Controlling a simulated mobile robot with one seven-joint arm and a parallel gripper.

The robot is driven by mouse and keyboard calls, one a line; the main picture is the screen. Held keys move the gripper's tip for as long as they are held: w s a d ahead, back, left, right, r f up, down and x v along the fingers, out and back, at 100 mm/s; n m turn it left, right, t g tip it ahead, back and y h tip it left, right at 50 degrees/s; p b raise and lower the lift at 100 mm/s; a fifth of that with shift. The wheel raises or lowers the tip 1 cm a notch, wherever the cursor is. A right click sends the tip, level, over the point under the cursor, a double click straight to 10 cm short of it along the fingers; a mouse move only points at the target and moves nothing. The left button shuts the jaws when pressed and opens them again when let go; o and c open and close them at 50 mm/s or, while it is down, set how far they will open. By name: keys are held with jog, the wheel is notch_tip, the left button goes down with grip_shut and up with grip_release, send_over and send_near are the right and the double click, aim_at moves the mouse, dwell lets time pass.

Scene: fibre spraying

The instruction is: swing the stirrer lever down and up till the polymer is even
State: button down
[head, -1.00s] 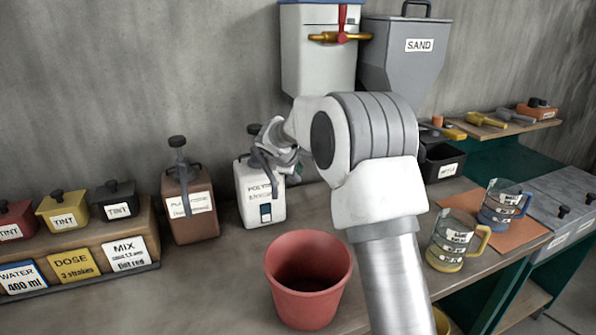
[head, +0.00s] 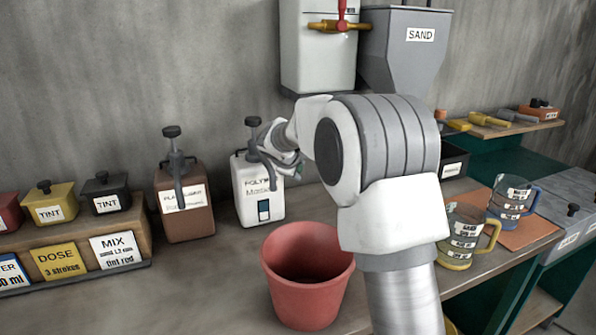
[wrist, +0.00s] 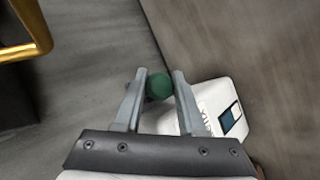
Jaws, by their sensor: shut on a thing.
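The white polymer container (head: 258,190) stands on the bench against the wall, with a dark pump knob on top and a small window in its front. The window shows a pale part and a blue part. My gripper (head: 283,158) is at the container's upper right side. In the wrist view my gripper (wrist: 160,80) is shut on the green knob (wrist: 160,87) of the stirrer lever, which sits between the two fingers. The container (wrist: 212,98) shows behind and to the right there. The lever's arm is hidden in the head view by my gripper.
The brown plasticizer container (head: 185,205) stands close on the left. A red bucket (head: 306,275) stands in front. The sand hopper (head: 405,50) and a white tank (head: 317,50) with a brass tap hang above. Measuring jugs (head: 462,240) stand on the right.

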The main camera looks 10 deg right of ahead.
jog(key=c, duration=0.5)
grip_release()
jog(key=shift+r+p, duration=0.15)
jog(key=shift+p, duration=0.25)
jog(key=shift+w+r+p, duration=0.1)
jog(key=shift+r+p, duration=0.2)
jog(key=shift+p, duration=0.65)
jog(key=shift+w+r+g+p, duration=0.15)
jog(key=shift+g+p, duration=0.15)
jog(key=shift+p, duration=0.75)
jog(key=p, duration=0.3)
jog(key=shift+r+g, duration=0.15)
jog(key=shift+g, duration=0.25)
